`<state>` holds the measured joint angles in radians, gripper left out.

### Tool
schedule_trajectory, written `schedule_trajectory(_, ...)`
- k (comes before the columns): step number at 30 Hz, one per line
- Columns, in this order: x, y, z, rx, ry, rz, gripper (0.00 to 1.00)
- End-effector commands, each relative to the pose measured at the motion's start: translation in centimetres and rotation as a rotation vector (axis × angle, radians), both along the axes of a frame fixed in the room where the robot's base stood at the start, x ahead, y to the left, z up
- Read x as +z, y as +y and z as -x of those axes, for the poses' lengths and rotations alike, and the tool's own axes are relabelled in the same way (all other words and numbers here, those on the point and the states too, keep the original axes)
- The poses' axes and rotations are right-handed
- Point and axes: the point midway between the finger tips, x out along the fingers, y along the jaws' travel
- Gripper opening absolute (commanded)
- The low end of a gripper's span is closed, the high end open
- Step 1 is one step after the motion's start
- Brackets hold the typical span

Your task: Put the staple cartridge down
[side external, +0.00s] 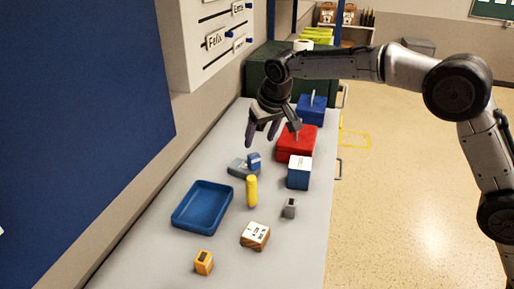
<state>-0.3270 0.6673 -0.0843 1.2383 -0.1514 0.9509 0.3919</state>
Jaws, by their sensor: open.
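My gripper (263,136) is open, fingers pointing down, above the far-middle part of the grey counter. I see nothing between its fingers. Below it, a small blue block (254,160) sits on or against a flat grey-blue object (238,168); I cannot tell which. This small blue block may be the staple cartridge, but it is too small to be sure. The gripper appears above it and apart from it.
A blue tray (176,222) lies empty at left. Nearby are a yellow cylinder (251,191), blue-and-white box (299,180), red box (306,139), small grey item (290,208), wooden block (255,243) and orange item (204,263). The near counter is mostly clear.

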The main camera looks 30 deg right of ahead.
Motion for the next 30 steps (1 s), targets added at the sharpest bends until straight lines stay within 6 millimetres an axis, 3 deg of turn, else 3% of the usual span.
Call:
schedule_trajectory(4,1.6,0.0,0.6,0.000,-0.001,-0.001,0.69)
schedule_trajectory(15,2.2,-0.1,0.9,0.000,0.000,0.000,0.69)
schedule_trajectory(19,3.5,-1.1,2.1,-0.001,-0.005,-0.002,0.69)
schedule_trajectory(23,6.3,-3.9,5.4,-0.003,-0.014,-0.004,0.69)
schedule_trajectory(30,10.4,-9.8,15.4,-0.002,-0.035,-0.008,0.69)
